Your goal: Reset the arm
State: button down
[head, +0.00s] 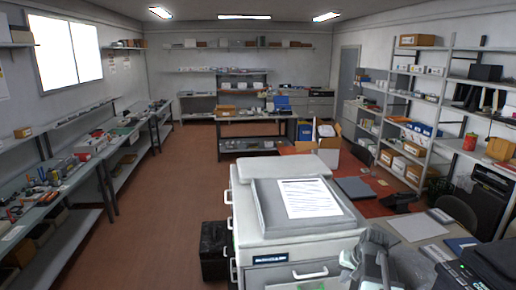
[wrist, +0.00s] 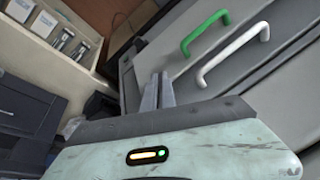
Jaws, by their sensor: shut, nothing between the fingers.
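My gripper (wrist: 160,78) shows in the wrist view with its two fingers close together, shut and empty. Its pale, worn housing with a small lit indicator fills the bottom of that view. The view is tilted. In the head view part of my arm stands at the bottom, right of centre, in front of the grey cabinet; I cannot make out the fingers there.
A grey drawer cabinet (head: 272,240) stands close in front, with a sheet of paper (head: 309,198) on top. A black printer (head: 480,268) is at the lower right. Shelving (head: 445,95) lines the right wall and a workbench (head: 60,195) the left. The brown floor (head: 160,220) at left is clear.

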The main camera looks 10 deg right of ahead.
jog(key=s+a+f+n+g+h, duration=0.1)
jog(key=s+a+n+g, duration=0.15)
jog(key=a, duration=0.95)
jog(key=s+a+n+g, duration=0.15)
jog(key=s+a, duration=0.25)
jog(key=a, duration=0.7)
notch_tip(320, 180, down, 16)
jog(key=s+a+n+b, duration=0.1)
jog(key=b, duration=1.4)
jog(key=shift+r, duration=0.2)
